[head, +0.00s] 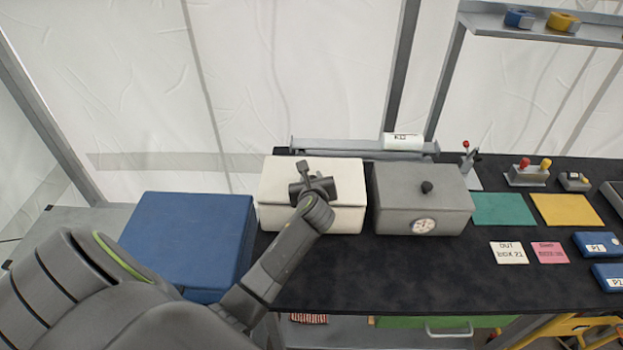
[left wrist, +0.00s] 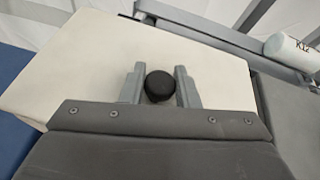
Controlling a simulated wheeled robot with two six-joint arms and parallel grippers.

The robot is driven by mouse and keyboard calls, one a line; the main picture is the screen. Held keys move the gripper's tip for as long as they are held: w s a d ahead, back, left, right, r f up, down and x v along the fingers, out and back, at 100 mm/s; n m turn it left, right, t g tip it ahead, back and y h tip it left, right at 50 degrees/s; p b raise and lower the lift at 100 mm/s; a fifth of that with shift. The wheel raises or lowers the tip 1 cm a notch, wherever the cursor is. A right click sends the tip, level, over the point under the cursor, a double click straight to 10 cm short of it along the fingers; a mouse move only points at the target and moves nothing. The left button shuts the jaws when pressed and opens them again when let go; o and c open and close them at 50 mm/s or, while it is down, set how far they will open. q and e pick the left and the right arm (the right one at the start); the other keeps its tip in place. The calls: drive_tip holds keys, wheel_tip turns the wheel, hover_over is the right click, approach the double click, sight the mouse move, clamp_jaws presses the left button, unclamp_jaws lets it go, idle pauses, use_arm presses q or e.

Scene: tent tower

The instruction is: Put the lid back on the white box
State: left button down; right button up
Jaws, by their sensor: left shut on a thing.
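The white box (head: 345,222) stands on the black table, between a blue case and a grey box. Its white lid (head: 277,177) lies over the top of the box; a seam runs along the front, and I cannot tell if it is fully seated. My left gripper (head: 313,184) is over the lid. In the left wrist view the lid (left wrist: 205,65) fills the middle, and the two fingers stand on either side of its round black knob (left wrist: 160,86), shut on it. The knob is hidden by the gripper in the head view. My right gripper is not in view.
The blue case (head: 190,240) is close at left. A grey rail with a white roll (head: 403,141) runs behind. Mats and cards lie further right; the black table front (head: 370,275) is clear.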

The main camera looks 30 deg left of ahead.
use_arm(q)
drive_tip(key=shift+f, duration=0.55)
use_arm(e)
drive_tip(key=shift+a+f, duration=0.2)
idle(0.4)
use_arm(q)
drive_tip(key=c, duration=1)
unclamp_jaws()
drive_tip(key=shift+c, duration=0.2)
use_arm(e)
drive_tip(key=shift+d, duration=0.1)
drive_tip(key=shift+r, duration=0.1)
